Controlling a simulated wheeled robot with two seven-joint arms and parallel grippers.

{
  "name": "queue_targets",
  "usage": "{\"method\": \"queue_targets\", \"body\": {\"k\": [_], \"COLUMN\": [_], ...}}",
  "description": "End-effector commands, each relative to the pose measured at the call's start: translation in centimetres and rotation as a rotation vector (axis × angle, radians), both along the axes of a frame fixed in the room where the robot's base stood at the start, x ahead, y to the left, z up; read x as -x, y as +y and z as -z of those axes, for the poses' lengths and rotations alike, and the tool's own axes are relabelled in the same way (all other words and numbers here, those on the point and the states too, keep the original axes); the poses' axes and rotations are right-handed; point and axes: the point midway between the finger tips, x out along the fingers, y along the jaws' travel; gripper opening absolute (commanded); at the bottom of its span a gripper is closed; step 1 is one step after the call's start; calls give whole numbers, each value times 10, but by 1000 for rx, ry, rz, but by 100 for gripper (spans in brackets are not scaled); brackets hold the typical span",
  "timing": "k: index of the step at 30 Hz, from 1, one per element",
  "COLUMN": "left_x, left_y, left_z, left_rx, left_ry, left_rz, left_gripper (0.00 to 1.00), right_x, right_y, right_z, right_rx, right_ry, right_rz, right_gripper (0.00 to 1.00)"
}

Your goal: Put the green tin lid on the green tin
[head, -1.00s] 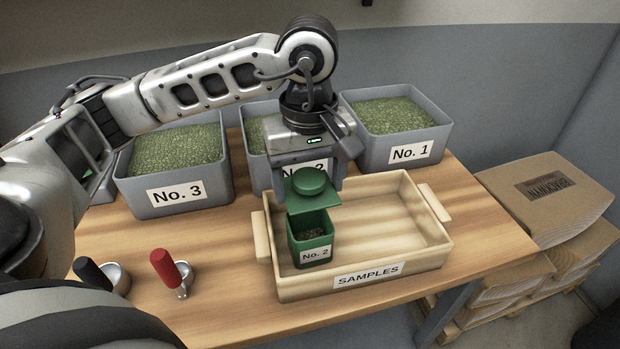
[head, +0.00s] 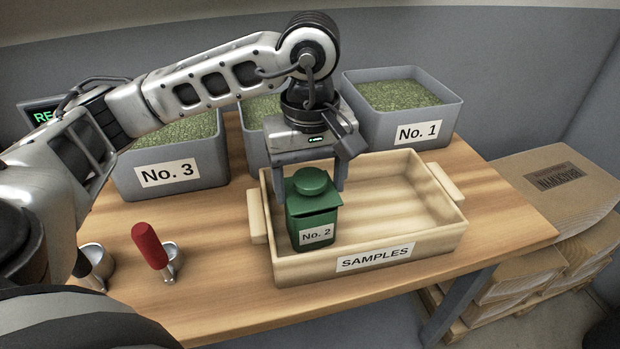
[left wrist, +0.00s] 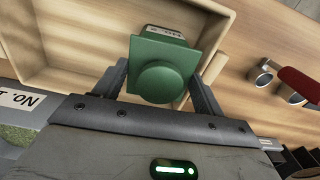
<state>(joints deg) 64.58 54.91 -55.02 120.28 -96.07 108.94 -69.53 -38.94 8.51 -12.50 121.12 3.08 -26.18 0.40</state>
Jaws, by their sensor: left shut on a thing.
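The green tin (head: 313,231), labelled No. 2, stands upright in the left part of the wooden SAMPLES tray (head: 448,238). The square green tin lid (head: 312,192) with its round knob is over the tin's mouth and hides the inside. I cannot tell whether it is fully seated; its right edge seems to overhang slightly. My left gripper (head: 312,183) is shut on the lid, one finger at each side. In the left wrist view the lid (left wrist: 160,83) sits between the fingers of the gripper (left wrist: 158,88), with the tin's label (left wrist: 164,32) just beyond it. My right gripper is not in view.
Grey bins of green beans, No. 3 (head: 170,172) and No. 1 (head: 405,131), stand behind the tray, with another bin partly hidden by my arm. A red-handled scoop (head: 150,246) and a dark-handled one (head: 97,262) are at the left. The tray's right half is empty.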

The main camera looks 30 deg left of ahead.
Motion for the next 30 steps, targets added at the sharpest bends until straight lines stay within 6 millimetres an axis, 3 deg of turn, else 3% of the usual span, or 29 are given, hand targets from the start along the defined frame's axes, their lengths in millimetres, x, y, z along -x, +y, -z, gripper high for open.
{"method": "queue_targets", "body": {"k": [30], "left_x": [0], "left_y": [0], "left_z": [0], "left_rx": [0], "left_ry": [-1], "left_rz": [0], "left_gripper": [48], "right_x": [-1], "right_y": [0], "right_z": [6], "right_rx": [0], "right_ry": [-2], "right_rz": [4], "right_gripper": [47]}}
